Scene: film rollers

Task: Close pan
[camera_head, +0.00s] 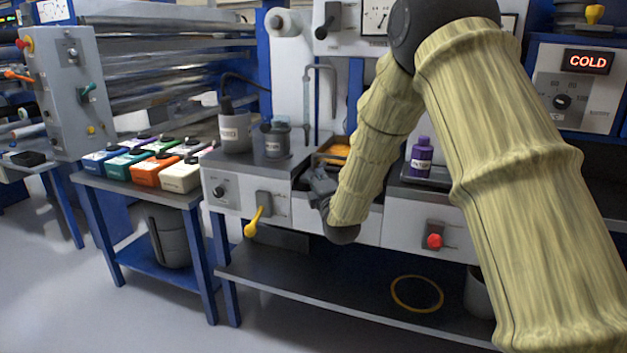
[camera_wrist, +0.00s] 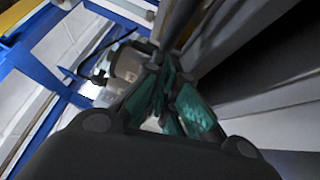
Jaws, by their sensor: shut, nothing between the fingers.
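What looks like the pan (camera_head: 322,159), an open recess with orange inside, lies in the counter between the grey containers and the purple bottle. My arm hides its right part, so I cannot tell how far open it is. My gripper (camera_head: 317,190) is shut and empty at the counter's front edge, just in front of the pan. Whether it touches the pan is unclear. In the wrist view my gripper's teal-padded fingers (camera_wrist: 180,108) are together beside a dark grey wall or panel.
Two grey containers (camera_head: 235,132) stand on the counter to the left, and a purple bottle (camera_head: 421,158) to the right. A yellow lever (camera_head: 254,222) and a red knob (camera_head: 434,241) stick out from the front. A lower shelf (camera_head: 300,287) runs below.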

